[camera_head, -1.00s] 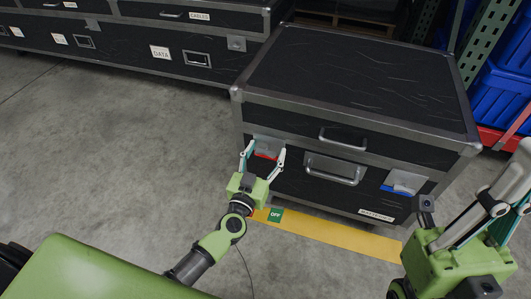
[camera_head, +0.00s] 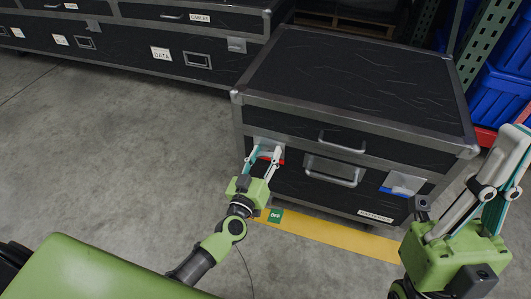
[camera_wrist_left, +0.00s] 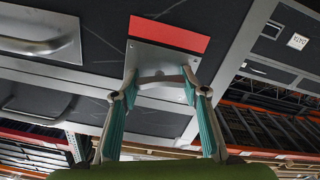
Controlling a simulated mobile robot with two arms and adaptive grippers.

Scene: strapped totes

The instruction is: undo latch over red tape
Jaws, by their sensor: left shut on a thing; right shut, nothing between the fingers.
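The black case (camera_head: 360,85) stands on the floor with its lid down. On its front left is a grey metal latch (camera_head: 262,140) over red tape (camera_head: 280,161). My left gripper (camera_head: 264,153) is shut on the latch. In the left wrist view, the fingers (camera_wrist_left: 160,92) close around the latch's metal piece (camera_wrist_left: 163,60), with the red tape (camera_wrist_left: 170,34) beyond it. The fingers hide part of the latch in the head view. My right gripper (camera_head: 520,138) is shut and empty at the right edge, away from the latch.
A second latch over blue tape (camera_head: 403,183) is at the case's front right. A handle (camera_head: 336,170) lies between the two latches. Yellow floor tape (camera_head: 330,232) runs before the case. Blue bins (camera_head: 500,90) stand at right. The floor at left is clear.

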